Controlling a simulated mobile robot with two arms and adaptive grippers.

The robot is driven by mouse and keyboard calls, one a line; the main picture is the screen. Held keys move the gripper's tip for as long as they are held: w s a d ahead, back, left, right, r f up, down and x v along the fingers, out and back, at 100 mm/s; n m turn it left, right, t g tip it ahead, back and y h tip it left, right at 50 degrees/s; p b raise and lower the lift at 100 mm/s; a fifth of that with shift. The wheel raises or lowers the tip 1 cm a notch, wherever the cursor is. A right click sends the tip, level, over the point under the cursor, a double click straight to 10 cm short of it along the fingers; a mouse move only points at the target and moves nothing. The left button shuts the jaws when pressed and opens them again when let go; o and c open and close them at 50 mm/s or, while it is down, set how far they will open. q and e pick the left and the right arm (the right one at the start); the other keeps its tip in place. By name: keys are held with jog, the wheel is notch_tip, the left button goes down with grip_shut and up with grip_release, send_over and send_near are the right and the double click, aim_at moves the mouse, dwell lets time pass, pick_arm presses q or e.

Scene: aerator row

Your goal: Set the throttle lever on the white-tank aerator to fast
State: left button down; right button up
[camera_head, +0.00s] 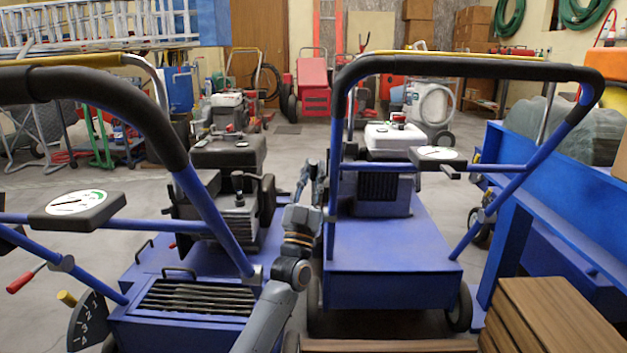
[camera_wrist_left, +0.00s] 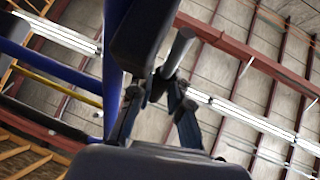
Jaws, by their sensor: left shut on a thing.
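The white-tank aerator stands right of centre, with its white tank (camera_head: 394,137) behind a blue handle frame. A black box with a white dial face (camera_head: 437,153) sits on its crossbar, and a short dark lever (camera_head: 450,172) shows below it. Its setting is too small to read. My left gripper (camera_head: 320,172) is beside the frame's left upright, well left of the dial box. In the left wrist view its fingers (camera_wrist_left: 160,98) close in at the lower end of a grey rod (camera_wrist_left: 178,52). I cannot tell which part this rod is. My right gripper is not in view.
A second blue aerator (camera_head: 190,285) stands close on the left, with its own dial box (camera_head: 75,203) and red-tipped lever (camera_head: 25,278). Blue metalwork (camera_head: 560,210) and a slatted wooden box (camera_head: 550,315) crowd the right. Open floor (camera_head: 290,150) lies behind.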

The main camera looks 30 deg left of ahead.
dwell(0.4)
pick_arm(q)
jog(key=c, duration=1.3)
grip_release()
jog(key=shift+o, duration=0.2)
jog(key=shift+f, duration=0.1)
jog(key=v, duration=0.8)
jog(key=shift+s, duration=0.1)
